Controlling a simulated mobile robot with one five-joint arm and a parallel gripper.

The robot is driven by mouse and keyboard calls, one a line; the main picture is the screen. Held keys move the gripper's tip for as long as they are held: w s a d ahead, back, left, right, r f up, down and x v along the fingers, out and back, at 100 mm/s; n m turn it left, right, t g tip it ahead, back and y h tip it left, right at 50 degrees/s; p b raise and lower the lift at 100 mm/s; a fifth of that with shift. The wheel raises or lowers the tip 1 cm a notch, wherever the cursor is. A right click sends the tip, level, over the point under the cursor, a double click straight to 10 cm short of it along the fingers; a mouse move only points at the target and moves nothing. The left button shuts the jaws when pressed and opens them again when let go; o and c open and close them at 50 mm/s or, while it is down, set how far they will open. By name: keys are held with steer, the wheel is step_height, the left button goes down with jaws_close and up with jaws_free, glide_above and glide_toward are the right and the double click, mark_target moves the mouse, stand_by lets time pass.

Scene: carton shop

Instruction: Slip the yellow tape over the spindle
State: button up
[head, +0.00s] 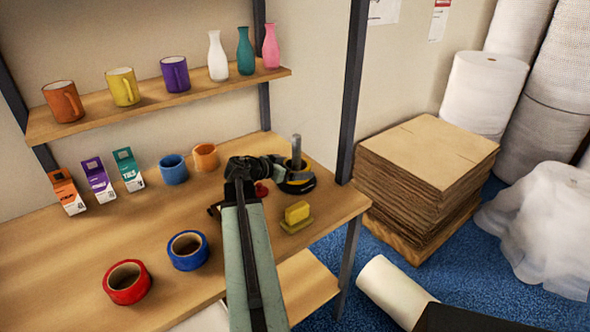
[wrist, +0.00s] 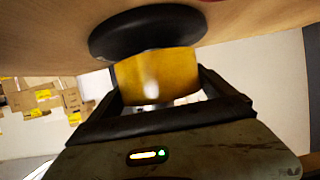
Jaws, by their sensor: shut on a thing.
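The spindle (head: 297,147) is a grey upright post on a round black base (head: 299,189) at the right end of the table. The yellow tape (wrist: 157,78) is a ring between the fingers of my gripper (head: 291,172), close against the black base (wrist: 148,30) in the wrist view. In the head view the post rises out of the tape, which appears to be around it low down. My gripper is shut on the tape and hides part of it. The tape's hole is not clearly visible.
A yellow block on a small base (head: 297,215) stands in front of the spindle. Blue tape (head: 188,251) and red tape (head: 127,282) lie at the front left. An orange mug (head: 205,157) and a blue mug (head: 173,169) stand behind. The table's right edge is close.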

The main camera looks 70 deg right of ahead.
mark_target(293, 143)
steer(key=shift+f, duration=0.2)
steer(key=o, duration=1.2)
steer(key=shift+r, duration=0.1)
step_height(293, 143, up, 10)
steer(key=p, duration=1)
steer(key=shift+s, duration=0.1)
